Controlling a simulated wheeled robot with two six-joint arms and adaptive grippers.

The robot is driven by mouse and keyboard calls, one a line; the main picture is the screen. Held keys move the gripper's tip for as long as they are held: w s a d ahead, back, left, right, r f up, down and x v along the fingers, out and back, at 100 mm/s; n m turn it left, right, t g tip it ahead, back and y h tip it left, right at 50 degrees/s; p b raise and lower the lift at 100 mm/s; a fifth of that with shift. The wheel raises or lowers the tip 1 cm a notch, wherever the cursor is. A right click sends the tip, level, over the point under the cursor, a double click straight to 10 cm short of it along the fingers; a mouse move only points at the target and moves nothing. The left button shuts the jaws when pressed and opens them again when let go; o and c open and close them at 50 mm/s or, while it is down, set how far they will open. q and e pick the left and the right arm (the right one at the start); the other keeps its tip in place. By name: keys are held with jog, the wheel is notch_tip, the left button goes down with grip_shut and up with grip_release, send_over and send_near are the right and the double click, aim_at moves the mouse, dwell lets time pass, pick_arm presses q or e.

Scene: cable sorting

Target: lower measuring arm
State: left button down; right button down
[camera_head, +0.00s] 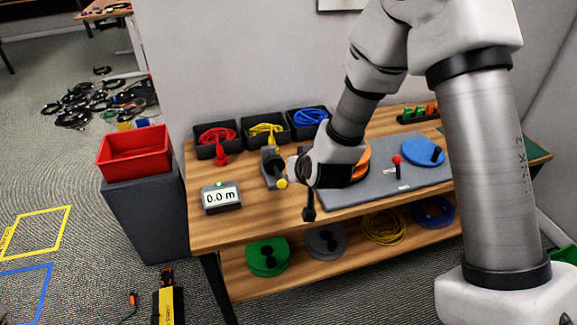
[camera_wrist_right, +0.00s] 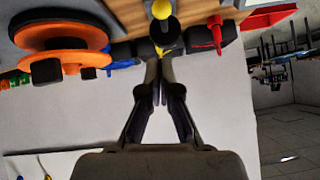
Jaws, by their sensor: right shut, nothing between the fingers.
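The measuring device (camera_head: 270,165) is a grey block on the bench with a yellow ball knob (camera_head: 282,183) at its near end. In the right wrist view the yellow ball (camera_wrist_right: 162,9) sits at the top, beyond my fingers. My right gripper (camera_wrist_right: 160,70) is shut and empty, its fingertips pointing at the dark device body. In the head view the right wrist (camera_head: 330,165) hangs just right of the device and hides part of the orange reel (camera_head: 362,160). Whether the fingertips touch the device cannot be told. My left gripper is out of view.
A display (camera_head: 221,197) reads 0.0 m. Black bins with red (camera_head: 217,134), yellow (camera_head: 265,131) and blue (camera_head: 310,117) cables line the back. A grey board (camera_head: 400,182) holds a blue disc (camera_head: 424,153). A red crate (camera_head: 134,148) stands at left.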

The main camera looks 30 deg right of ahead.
jog(key=shift+f+v, duration=0.2)
jog(key=shift+v, duration=1.5)
jog(key=shift+s, duration=0.2)
